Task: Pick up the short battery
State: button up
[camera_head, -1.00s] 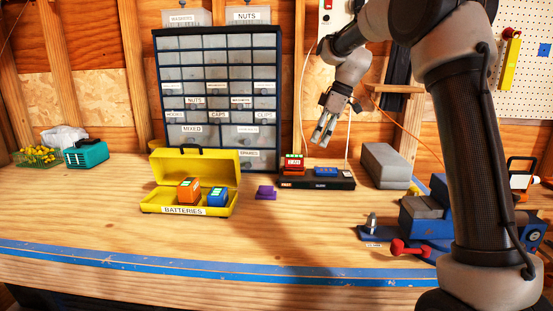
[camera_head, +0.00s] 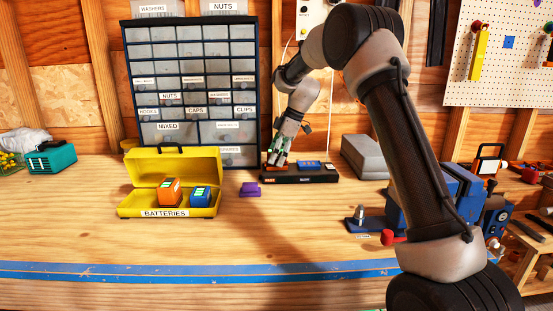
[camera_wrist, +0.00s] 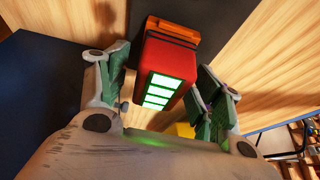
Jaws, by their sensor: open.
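A red battery with green light bars (camera_wrist: 168,72) stands on the black charger (camera_head: 312,180) at the back of the bench. My gripper (camera_head: 278,161) is over the charger's left end, pointing down. In the wrist view its open fingers (camera_wrist: 162,78) lie on either side of the red battery, with gaps visible. In the head view the gripper mostly hides that battery. An orange battery (camera_head: 169,194) and a blue battery (camera_head: 200,198) stand in the open yellow case (camera_head: 130,203) labelled BATTERIES. The blue one looks shorter than the orange one.
A purple block (camera_head: 250,189) lies between the case and the charger. The drawer cabinet (camera_head: 190,90) stands behind. A grey box (camera_head: 365,157) is right of the charger, and a blue vise (camera_head: 462,190) is farther right. The bench front is clear.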

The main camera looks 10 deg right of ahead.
jog(key=c, duration=1.2)
notch_tip(320, 180, up, 10)
jog(key=shift+r, duration=0.1)
